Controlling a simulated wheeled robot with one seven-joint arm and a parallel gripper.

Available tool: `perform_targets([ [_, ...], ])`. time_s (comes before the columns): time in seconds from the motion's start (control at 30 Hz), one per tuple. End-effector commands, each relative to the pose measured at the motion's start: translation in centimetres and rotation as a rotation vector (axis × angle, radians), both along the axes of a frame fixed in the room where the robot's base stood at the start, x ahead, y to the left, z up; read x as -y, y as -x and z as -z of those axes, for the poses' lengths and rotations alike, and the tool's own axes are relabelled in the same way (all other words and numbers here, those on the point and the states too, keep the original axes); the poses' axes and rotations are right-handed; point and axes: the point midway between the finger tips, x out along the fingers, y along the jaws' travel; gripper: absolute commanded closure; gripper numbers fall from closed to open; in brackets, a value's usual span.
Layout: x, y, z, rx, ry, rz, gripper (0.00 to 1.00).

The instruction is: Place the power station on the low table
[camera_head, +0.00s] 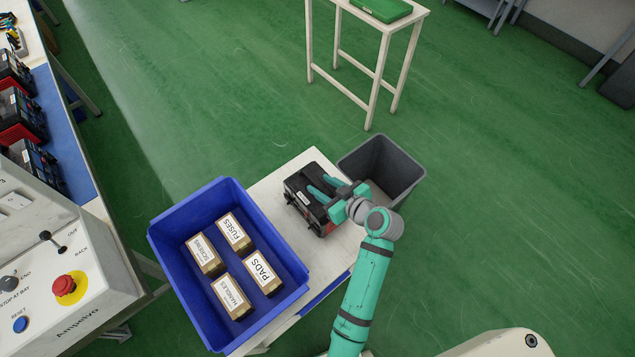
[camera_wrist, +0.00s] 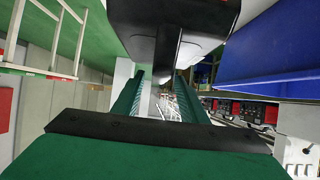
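The power station (camera_head: 305,206), a black box with red parts, sits on a pale table top (camera_head: 285,173) beside a blue crate. My gripper (camera_head: 321,188) is over its top, with two teal fingers apart. In the wrist view the fingers (camera_wrist: 158,92) lie on either side of a dark part, apparently the handle (camera_wrist: 166,48), with a gap visible on the left. The handle's contact with the fingers is hard to see. A white table (camera_head: 348,20) with slim legs stands farther back, bearing a green case (camera_head: 382,8).
The blue crate (camera_head: 172,268) holds several labelled boxes. A grey bin (camera_head: 386,153) stands just beyond the pale table. A control panel with a red button (camera_head: 69,286) is at left, near a bench with several similar units (camera_head: 20,118). Green floor is open between the tables.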

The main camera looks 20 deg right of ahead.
Motion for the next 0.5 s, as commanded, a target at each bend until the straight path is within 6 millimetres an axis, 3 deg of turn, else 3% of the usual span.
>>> perform_targets([
  [0.3,1.9,5.2,-3.0,0.000,0.000,0.001,0.61],
  [0.5,2.5,7.0,-4.0,0.000,-0.001,0.000,0.61],
])
